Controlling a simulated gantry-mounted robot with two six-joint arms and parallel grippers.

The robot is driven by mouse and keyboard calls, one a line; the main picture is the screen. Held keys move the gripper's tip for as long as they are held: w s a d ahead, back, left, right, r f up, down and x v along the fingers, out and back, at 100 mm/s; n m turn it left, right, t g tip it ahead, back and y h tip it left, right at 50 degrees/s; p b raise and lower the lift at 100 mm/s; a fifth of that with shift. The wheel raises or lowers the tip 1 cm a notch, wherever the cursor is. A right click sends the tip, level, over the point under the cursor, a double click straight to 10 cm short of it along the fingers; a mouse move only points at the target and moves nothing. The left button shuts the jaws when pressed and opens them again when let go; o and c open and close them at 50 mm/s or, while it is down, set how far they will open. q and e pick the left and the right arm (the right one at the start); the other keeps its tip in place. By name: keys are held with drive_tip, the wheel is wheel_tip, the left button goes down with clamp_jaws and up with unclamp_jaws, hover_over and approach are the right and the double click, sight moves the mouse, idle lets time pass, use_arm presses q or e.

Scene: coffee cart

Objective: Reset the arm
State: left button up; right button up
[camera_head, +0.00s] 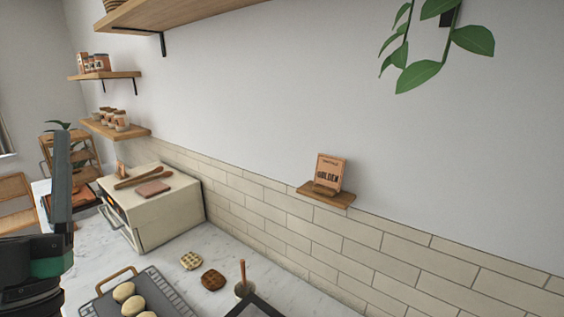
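Part of my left arm shows at the left edge of the head view, with a black and green section low down. My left gripper (62,178) rises above it as a tall grey finger shape pointing up. It is seen edge-on, so I cannot tell whether it is open or shut. No object shows in it. It stands in front of the counter's left part and hides some of what is behind. My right gripper is not in view.
A cream oven (165,215) with tongs and a pinkish block on top stands on the marble counter (215,247). Shelves (118,130) line the wall. Air at the right is clear.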

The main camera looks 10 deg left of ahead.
use_arm(q)
drive_tip(key=s+d+r+h, duration=0.2)
drive_tip(key=s+d+h, duration=0.1)
drive_tip(key=d+h, duration=0.95)
wheel_tip(320, 180, up, 30)
drive_tip(key=p, duration=3.1)
wheel_tip(320, 180, down, 27)
drive_tip(key=b, duration=2.7)
drive_tip(key=shift+s+d+r+m+g, duration=0.15)
drive_tip(key=shift+d+r+m+g, duration=0.05)
drive_tip(key=shift+d+m+g, duration=0.25)
